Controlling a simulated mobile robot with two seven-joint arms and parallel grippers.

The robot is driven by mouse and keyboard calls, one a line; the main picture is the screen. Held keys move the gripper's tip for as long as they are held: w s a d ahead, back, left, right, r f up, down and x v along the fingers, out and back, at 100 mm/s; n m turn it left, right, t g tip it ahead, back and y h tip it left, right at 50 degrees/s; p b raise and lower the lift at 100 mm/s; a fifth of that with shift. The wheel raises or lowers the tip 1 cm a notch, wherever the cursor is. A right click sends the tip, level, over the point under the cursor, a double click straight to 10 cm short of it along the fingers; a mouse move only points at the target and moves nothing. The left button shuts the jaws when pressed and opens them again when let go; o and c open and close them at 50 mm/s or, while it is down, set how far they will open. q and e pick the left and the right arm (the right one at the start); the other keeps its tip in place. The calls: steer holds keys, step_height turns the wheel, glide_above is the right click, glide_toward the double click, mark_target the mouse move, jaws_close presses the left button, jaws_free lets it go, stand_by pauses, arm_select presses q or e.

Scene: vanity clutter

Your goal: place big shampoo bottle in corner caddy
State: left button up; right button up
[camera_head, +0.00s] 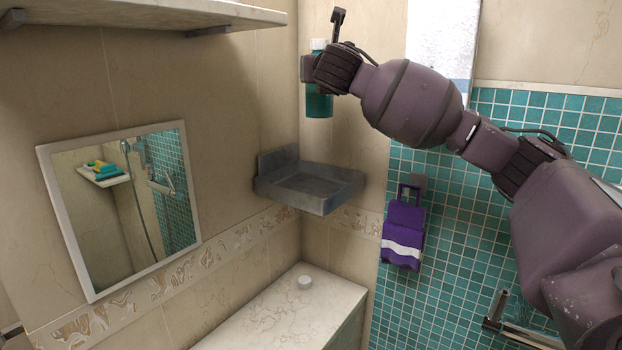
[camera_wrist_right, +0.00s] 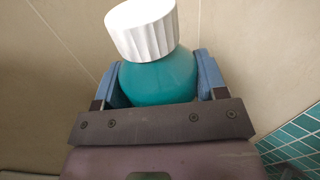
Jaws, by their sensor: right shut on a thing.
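The big shampoo bottle (camera_head: 319,104) is teal with a white cap. In the head view it is upright, high above the grey corner caddy (camera_head: 318,204), and partly hidden by my right gripper (camera_head: 308,69). In the right wrist view the teal bottle (camera_wrist_right: 158,78) sits between the two blue-padded fingers of my right gripper (camera_wrist_right: 158,80), which is shut on it. The caddy is a shallow open tray fixed in the wall corner, and its visible floor looks empty. My left gripper is in neither view.
A stone shelf (camera_head: 140,14) juts out at upper left. A framed mirror (camera_head: 125,205) hangs on the left wall.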

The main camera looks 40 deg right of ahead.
step_height(320, 180, down, 19)
steer(key=shift+f, duration=0.2)
stand_by(0.5)
steer(key=shift+s+a+f, duration=0.1)
steer(key=o, duration=1.5)
